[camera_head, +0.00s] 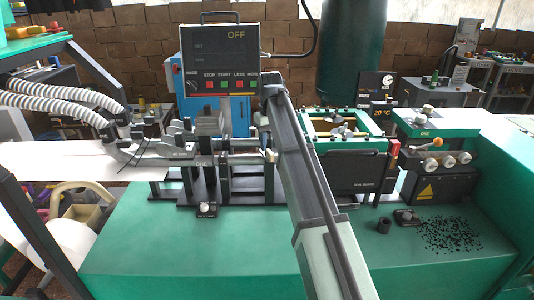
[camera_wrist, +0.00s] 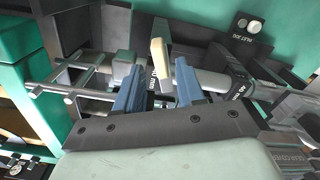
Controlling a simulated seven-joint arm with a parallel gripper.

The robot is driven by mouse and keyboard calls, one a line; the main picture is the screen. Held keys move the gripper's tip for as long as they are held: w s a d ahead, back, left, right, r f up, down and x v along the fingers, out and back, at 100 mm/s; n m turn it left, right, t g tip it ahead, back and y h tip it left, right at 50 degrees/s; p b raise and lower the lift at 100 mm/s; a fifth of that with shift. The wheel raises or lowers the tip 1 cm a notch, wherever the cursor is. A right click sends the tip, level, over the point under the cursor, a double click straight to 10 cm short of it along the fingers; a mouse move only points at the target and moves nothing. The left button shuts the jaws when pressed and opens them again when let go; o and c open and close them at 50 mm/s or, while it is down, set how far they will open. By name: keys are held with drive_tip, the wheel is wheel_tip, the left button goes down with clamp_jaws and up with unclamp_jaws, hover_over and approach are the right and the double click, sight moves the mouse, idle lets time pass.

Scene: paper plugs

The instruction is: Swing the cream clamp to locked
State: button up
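A cream clamp lever (camera_wrist: 160,57) stands up in the wrist view, just past the fingertips and lined up with the gap between them. My gripper (camera_wrist: 159,76) has two blue fingers set well apart, with nothing seen pinched between them. Whether a finger touches the lever I cannot tell.
Metal rods (camera_wrist: 60,88) and a grey roller (camera_wrist: 215,82) lie close around the fingers. The head view shows a control panel (camera_head: 222,55) reading OFF, a green-framed unit (camera_head: 345,128) right of my arm, and a knob (camera_head: 207,209) in front. The green deck (camera_head: 150,255) is clear at front left.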

sight(270, 151)
drive_tip(key=shift+f, duration=1.85)
clamp_jaws()
drive_tip(key=m, duration=0.4)
